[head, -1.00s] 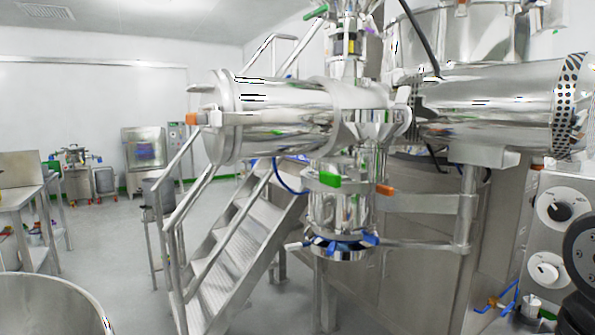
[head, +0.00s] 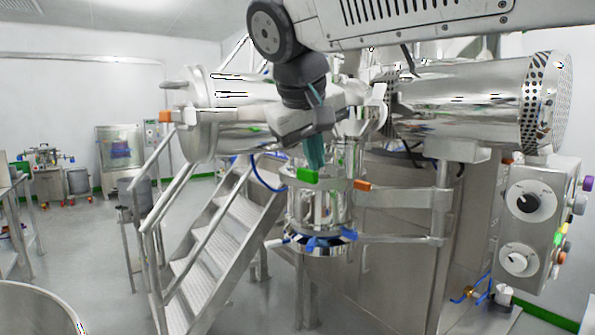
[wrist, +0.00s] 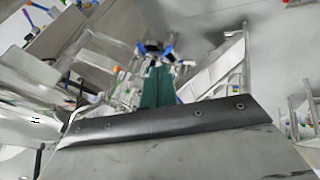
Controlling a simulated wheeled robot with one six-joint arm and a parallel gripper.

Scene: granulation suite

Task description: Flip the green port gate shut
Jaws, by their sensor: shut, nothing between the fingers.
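The green port gate (head: 307,175) shows as a small bright green block at the collar of a polished steel vertical vessel (head: 320,208), below the horizontal cylinder. My gripper (head: 315,158) comes down from above with its teal fingers together and nothing between them. The fingertips are just above and slightly right of the green block; I cannot tell whether they touch it. In the wrist view the teal fingers (wrist: 157,88) point away over blurred steel parts, and I cannot make out the green block there.
An orange handle (head: 362,185) sits right of the green block on the same collar. Blue clamps (head: 318,242) ring the vessel's bottom. A steel staircase (head: 215,240) stands left, and a control box with dials (head: 540,215) right. The floor at left (head: 95,250) is mostly clear.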

